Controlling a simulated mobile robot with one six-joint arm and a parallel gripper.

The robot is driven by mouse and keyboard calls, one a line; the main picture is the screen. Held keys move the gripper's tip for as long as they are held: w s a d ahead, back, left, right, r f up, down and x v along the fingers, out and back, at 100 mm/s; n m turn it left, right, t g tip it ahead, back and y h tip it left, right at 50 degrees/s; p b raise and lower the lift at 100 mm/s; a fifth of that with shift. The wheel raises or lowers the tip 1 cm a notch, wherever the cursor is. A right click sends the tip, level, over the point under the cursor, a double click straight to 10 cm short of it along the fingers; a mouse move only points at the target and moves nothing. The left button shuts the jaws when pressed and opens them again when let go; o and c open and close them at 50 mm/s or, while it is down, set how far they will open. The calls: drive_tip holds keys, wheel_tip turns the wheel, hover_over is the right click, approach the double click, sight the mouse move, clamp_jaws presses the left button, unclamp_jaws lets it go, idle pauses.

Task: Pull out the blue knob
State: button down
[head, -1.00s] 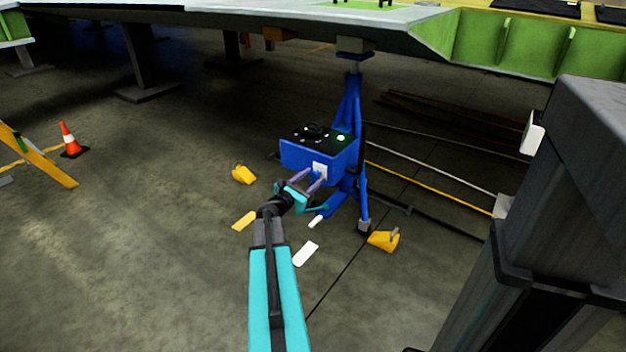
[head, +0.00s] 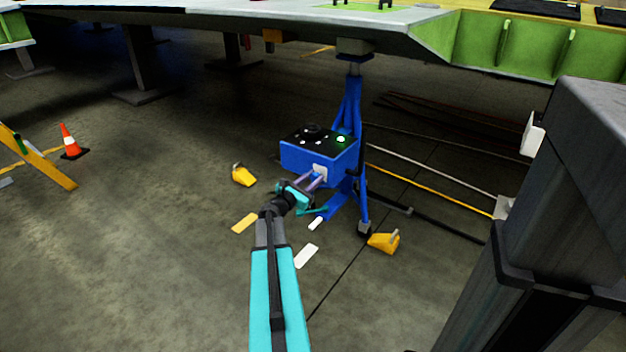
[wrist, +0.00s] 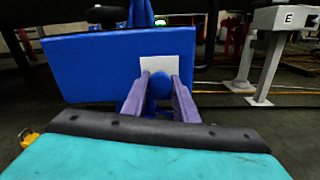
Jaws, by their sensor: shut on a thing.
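The blue knob (wrist: 159,84) is on the front of a blue box, in front of a pale square plate (wrist: 168,52). My gripper (wrist: 159,88) has its two purple fingers on either side of the knob and is shut on it. In the head view the blue box (head: 305,156) is mounted on a blue jack stand. My gripper (head: 316,179) reaches its front face at the pale plate. There the fingers mostly hide the knob.
The jack stand (head: 352,105) rises to the underside of the large wing (head: 230,25). Yellow chocks (head: 384,242) (head: 243,175) lie on the floor nearby. An orange cone (head: 70,141) stands at left. A dark grey column (head: 570,190) fills the right side.

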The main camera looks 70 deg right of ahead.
sight(313, 178)
drive_tip(key=shift+v, duration=1.7)
drive_tip(key=c, duration=1.4)
unclamp_jaws()
drive_tip(key=shift+a, duration=0.1)
drive_tip(key=p+v, duration=0.3)
drive_tip(key=v, duration=1)
drive_tip(key=shift+a, duration=0.25)
drive_tip(key=shift+w, duration=0.2)
